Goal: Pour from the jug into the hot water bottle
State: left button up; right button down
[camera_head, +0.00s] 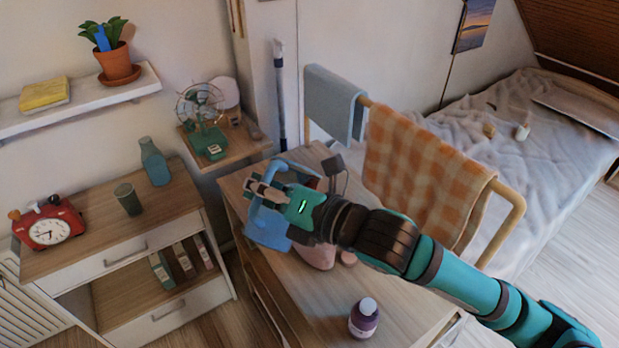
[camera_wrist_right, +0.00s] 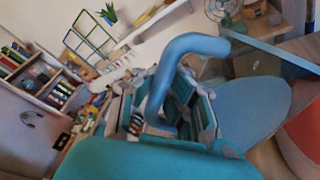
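The blue jug (camera_head: 268,228) stands on the wooden cabinet top, partly hidden by my right gripper (camera_head: 266,190). In the right wrist view its curved handle (camera_wrist_right: 188,45) passes between my right fingers (camera_wrist_right: 165,108). A gap shows beside the handle, so the fingers look open around it. The jug's wide body (camera_wrist_right: 255,108) is right of the fingers in that view. A pinkish-red thing (camera_head: 318,257), apparently the hot water bottle, is beside the jug, mostly hidden under my right wrist. It also shows in the wrist view (camera_wrist_right: 303,138). My left gripper is out of view.
A purple bottle (camera_head: 363,318) stands near the cabinet's front. A towel rail (camera_head: 512,207) with an orange checked towel (camera_head: 415,170) is behind my right arm. A green fan (camera_head: 205,135) stands on a shelf at the back. The cabinet top around the purple bottle is clear.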

jog(key=shift+w+d+r+m+p, duration=0.2)
jog(key=shift+w+r+m+p, duration=0.2)
jog(key=shift+r+p, duration=0.15)
jog(key=shift+w+d+r+m+p, duration=0.15)
jog(key=shift+w+r+m+p, duration=0.15)
jog(key=shift+r+m+p, duration=0.25)
dwell(6.9)
